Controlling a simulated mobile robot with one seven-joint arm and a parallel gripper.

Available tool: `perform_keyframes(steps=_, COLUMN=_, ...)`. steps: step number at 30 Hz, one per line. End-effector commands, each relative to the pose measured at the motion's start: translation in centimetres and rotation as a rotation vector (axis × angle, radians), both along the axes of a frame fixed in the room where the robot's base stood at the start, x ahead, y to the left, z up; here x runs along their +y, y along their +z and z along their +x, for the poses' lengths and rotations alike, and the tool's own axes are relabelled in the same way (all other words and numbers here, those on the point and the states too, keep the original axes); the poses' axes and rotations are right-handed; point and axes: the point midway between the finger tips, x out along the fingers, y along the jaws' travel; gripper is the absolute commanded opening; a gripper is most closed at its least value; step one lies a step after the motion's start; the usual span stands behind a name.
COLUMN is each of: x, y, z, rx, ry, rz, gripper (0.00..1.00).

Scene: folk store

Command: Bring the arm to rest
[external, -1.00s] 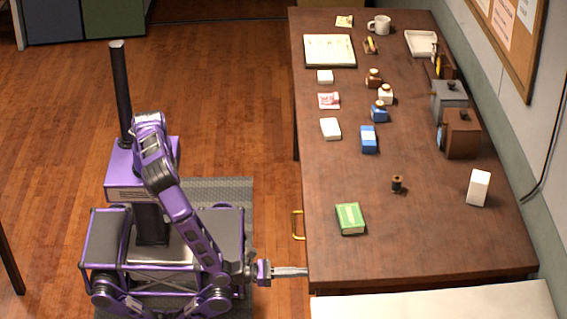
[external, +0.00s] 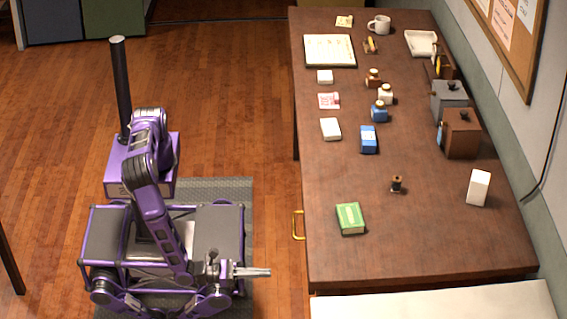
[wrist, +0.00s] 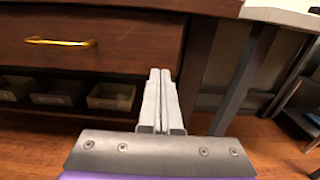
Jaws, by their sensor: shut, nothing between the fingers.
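The wooden table (external: 420,245) stands to the right in the external view. Its drawer front (wrist: 100,38) with a brass handle (wrist: 60,42) shows in the wrist view, and the drawer looks shut.
A green box (external: 350,218) is near the table's front edge. A white box (external: 478,187), brown grinder (external: 461,135) and several small goods stand farther back. A pale surface (external: 430,302) adjoins the table. Bins (wrist: 110,97) sit below the drawer. Floor between base and table is clear.

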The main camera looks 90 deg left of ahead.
Motion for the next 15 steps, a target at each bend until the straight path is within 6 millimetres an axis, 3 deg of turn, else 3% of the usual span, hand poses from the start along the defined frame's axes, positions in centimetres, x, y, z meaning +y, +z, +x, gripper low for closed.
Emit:
perform_keyframes(steps=6, x=0.0, y=0.0, z=-2.6, rx=0.000, ry=0.000, rz=0.001, gripper=0.00)
perform_keyframes(steps=15, x=0.1, y=-0.1, z=-3.1, rx=0.001, ry=0.001, rz=0.001, gripper=0.00)
